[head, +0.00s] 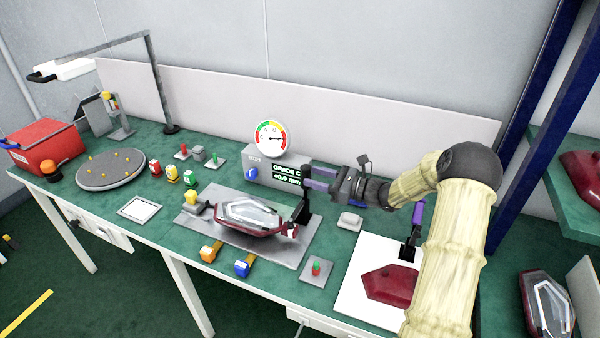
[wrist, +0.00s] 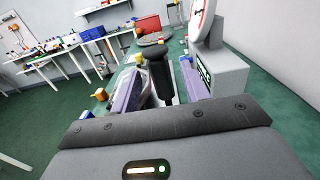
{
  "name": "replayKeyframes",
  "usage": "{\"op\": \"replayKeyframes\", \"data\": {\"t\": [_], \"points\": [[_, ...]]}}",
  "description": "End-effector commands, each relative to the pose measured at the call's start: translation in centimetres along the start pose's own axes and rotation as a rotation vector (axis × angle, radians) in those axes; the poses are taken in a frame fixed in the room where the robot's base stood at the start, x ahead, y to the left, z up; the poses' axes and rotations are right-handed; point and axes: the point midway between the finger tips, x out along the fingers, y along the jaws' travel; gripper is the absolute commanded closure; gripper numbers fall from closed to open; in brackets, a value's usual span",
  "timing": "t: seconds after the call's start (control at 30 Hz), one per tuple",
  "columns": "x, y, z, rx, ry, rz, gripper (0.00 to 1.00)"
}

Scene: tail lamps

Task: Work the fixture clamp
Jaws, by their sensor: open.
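A tail lamp (head: 245,212) with a clear lens and red ends lies on the grey fixture plate (head: 285,250). A black upright clamp lever (head: 305,207) stands at the plate's right back side, beside the lamp. My gripper (head: 314,177) is open at the top of this lever, coming in from the right. In the wrist view, a black rounded handle (wrist: 160,76) stands between the two purple fingers of my gripper (wrist: 158,92). I cannot tell whether either finger touches it. The lever's lower end is partly hidden in the wrist view.
A gauge box (head: 262,172) reading "GRADE C +0.6 mm" stands close behind the lever. A button box (head: 316,269) is in front.

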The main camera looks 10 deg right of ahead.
Motion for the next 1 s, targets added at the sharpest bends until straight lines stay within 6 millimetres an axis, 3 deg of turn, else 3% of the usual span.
{"op": "replayKeyframes", "data": {"t": [0.1, 0.3, 0.67, 0.9, 1.0], "points": [[2.2, 0.1, 0.0, 0.000, 0.000, 0.003, 0.55], [4.8, 0.0, 0.0, 0.000, 0.000, 0.001, 0.55], [5.4, 0.0, 0.0, 0.000, 0.000, 0.000, 0.55], [5.4, 0.0, 0.0, 0.000, 0.000, 0.000, 1.00], [5.4, 0.0, 0.0, 0.000, 0.000, 0.000, 1.00]]}}
